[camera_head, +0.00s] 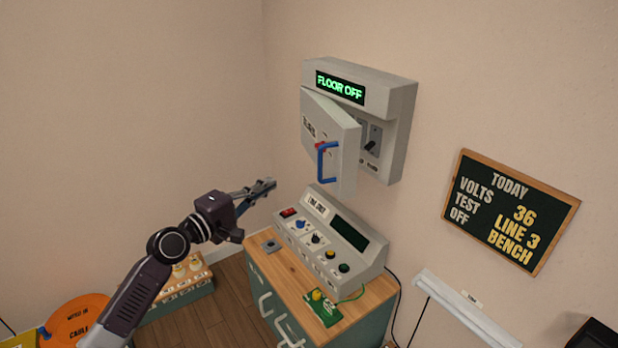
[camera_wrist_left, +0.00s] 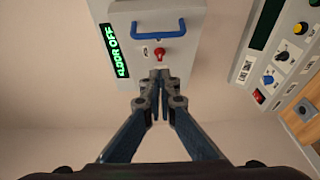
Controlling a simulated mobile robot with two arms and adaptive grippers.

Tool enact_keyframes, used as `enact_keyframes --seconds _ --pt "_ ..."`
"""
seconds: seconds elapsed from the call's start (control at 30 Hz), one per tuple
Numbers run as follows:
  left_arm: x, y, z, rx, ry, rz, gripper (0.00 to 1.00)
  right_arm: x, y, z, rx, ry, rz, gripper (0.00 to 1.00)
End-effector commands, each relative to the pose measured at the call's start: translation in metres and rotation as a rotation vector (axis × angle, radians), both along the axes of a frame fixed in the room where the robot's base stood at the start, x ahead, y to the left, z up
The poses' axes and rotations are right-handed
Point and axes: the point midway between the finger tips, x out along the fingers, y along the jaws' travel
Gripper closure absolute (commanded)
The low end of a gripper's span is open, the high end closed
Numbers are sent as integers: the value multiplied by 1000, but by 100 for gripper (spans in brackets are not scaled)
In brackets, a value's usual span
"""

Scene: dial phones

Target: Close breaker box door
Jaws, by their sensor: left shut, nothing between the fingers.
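The grey breaker box (camera_head: 345,80) hangs on the wall, with a lit green "FLOOR OFF" sign on its top. Its door (camera_head: 343,158) stands partly open, hinged at the left, and a dark switch (camera_head: 370,146) shows inside. The door has a blue handle (camera_head: 321,163) and a small red knob (camera_head: 319,145); the handle (camera_wrist_left: 158,31) and red knob (camera_wrist_left: 159,56) also show in the left wrist view. My left gripper (camera_head: 272,184) is shut and empty, left of and below the door. In the left wrist view its fingertips (camera_wrist_left: 159,75) appear just below the red knob; contact cannot be told. My right gripper is out of view.
A grey control panel (camera_head: 375,254) with knobs stands on a wooden-topped cabinet (camera_head: 262,262) below the box. A chalkboard (camera_head: 455,215) hangs to the right. A crate (camera_head: 185,294) and an orange disc (camera_head: 75,316) are at lower left. The left wall side is clear.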

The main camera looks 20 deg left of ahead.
Motion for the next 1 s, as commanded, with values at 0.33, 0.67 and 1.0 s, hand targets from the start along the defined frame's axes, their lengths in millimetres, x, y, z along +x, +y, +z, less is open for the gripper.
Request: enact_keyframes --seconds 0.33,0.67,1.0 --pt "57 -23 2 -5 -1 2 100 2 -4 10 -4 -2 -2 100" --pt "97 -57 3 -2 0 0 100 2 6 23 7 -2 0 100" --pt "104 -72 -1 0 0 2 100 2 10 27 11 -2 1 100"
